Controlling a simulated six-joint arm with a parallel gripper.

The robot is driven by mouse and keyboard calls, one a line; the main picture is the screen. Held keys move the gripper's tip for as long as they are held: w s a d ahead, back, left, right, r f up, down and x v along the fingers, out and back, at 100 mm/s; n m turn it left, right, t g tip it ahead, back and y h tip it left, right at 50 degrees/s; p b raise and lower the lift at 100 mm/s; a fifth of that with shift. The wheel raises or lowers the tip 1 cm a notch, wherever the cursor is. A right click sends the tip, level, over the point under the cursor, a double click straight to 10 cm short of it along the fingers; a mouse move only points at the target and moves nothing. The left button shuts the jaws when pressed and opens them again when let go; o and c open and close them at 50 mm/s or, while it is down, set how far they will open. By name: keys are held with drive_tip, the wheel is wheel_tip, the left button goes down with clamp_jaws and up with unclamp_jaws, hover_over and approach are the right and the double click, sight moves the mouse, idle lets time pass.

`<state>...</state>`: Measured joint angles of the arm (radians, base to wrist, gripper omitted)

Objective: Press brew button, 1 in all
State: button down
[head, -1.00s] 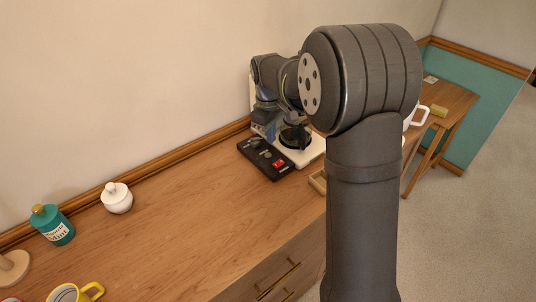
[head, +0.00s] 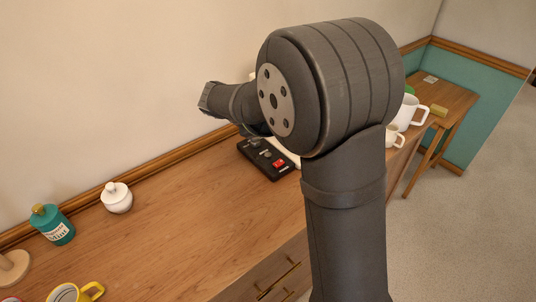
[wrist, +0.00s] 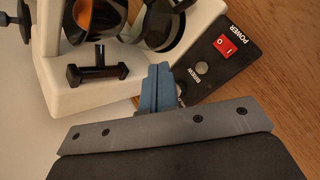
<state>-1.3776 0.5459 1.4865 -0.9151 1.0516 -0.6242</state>
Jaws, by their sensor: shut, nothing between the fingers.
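In the wrist view a black control panel (wrist: 245,58) carries a red power switch (wrist: 226,45), a round grey control (wrist: 201,68) and a BREW label (wrist: 194,80). The label lies between the grey control and another small control by my fingers, partly hidden, so I cannot tell for certain which is the brew button. My gripper (wrist: 158,88) is shut and empty, its blue fingertips beside the panel's near end; contact cannot be told. The panel (head: 262,160) also shows in the head view, where my arm hides the gripper.
The white coffee machine (wrist: 75,95) with dark round parts stands left of the panel in the wrist view. A white lidded jar (head: 117,198), a teal tin (head: 53,226) and a yellow-handled mug (head: 75,292) stand on the wooden counter (head: 170,235). White mugs (head: 408,112) stand right of my arm.

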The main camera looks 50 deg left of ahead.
drive_tip(key=shift+f, duration=0.1)
drive_tip(key=shift+f, duration=4.35)
drive_tip(key=shift+f, duration=0.4)
drive_tip(key=shift+f, duration=0.35)
drive_tip(key=shift+r, duration=0.8)
drive_tip(key=shift+r, duration=0.1)
drive_tip(key=shift+r, duration=2.4)
